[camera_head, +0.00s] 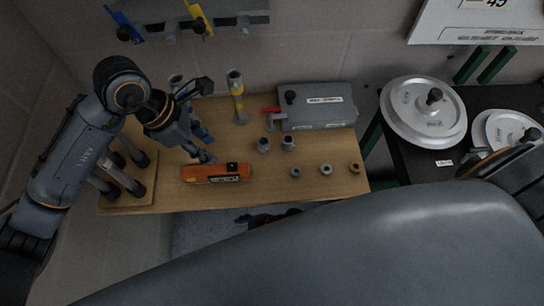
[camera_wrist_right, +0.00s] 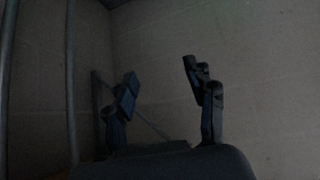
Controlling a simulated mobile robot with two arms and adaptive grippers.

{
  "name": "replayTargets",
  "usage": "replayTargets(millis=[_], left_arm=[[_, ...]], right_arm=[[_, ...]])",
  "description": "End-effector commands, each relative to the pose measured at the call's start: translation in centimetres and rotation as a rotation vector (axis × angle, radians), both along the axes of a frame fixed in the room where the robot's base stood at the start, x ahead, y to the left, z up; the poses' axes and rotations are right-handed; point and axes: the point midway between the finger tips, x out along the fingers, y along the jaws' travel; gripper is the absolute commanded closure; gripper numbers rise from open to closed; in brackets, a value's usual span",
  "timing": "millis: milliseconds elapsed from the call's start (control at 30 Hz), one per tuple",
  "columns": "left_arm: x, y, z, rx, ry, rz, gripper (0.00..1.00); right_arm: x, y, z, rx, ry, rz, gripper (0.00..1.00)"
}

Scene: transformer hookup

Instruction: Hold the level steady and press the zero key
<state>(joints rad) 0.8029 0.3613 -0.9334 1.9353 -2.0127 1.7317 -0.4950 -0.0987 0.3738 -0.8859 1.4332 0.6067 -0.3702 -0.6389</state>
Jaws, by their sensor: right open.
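The level (camera_head: 208,174) is an orange bar lying on the wooden bench near its front edge. A small black panel (camera_head: 232,167) is on its right part; I cannot make out the zero key. My left gripper (camera_head: 206,152) reaches down from the left, its tips at the top rear edge of the level, left of the panel. Whether they touch it, and how far they are apart, is unclear. My right gripper (camera_wrist_right: 165,90) is open and empty in its wrist view, facing a bare wall. In the head view, a dark part of it (camera_head: 268,218) shows below the bench's front edge.
On the wooden bench (camera_head: 320,190) stand a grey box (camera_head: 318,107), a yellow-banded post (camera_head: 237,96), small cups and several nuts along the front. White discs (camera_head: 424,110) lie on a dark table at right. My arm covers the lower right.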

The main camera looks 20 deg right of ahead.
Motion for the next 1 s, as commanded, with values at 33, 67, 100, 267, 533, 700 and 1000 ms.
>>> replayTargets(millis=[33,67,100,267,533,700,1000], left_arm=[[0.0,0.0,0.0,0.000,0.000,0.000,0.62],[0.0,0.0,0.0,0.000,0.000,0.000,0.62],[0.0,0.0,0.0,0.000,0.000,0.000,0.62],[0.0,0.0,0.0,0.000,0.000,0.000,0.62],[0.0,0.0,0.0,0.000,0.000,0.000,0.62],[0.0,0.0,0.0,0.000,0.000,0.000,0.62],[0.0,0.0,0.0,0.000,0.000,0.000,0.62]], right_arm=[[-0.9,1.9,2.2,0.034,-0.029,0.080,0.45],[-1.7,2.9,3.4,0.054,-0.046,0.131,0.45],[-2.8,4.2,5.1,0.081,-0.073,0.197,0.45],[-6.6,7.0,12.6,0.140,-0.371,0.508,0.45],[-3.4,4.3,21.8,-0.117,-1.370,0.834,0.45],[-3.2,2.1,25.9,-0.324,-1.908,1.005,0.45],[1.7,-6.8,25.6,-0.767,-2.434,1.508,0.45]])
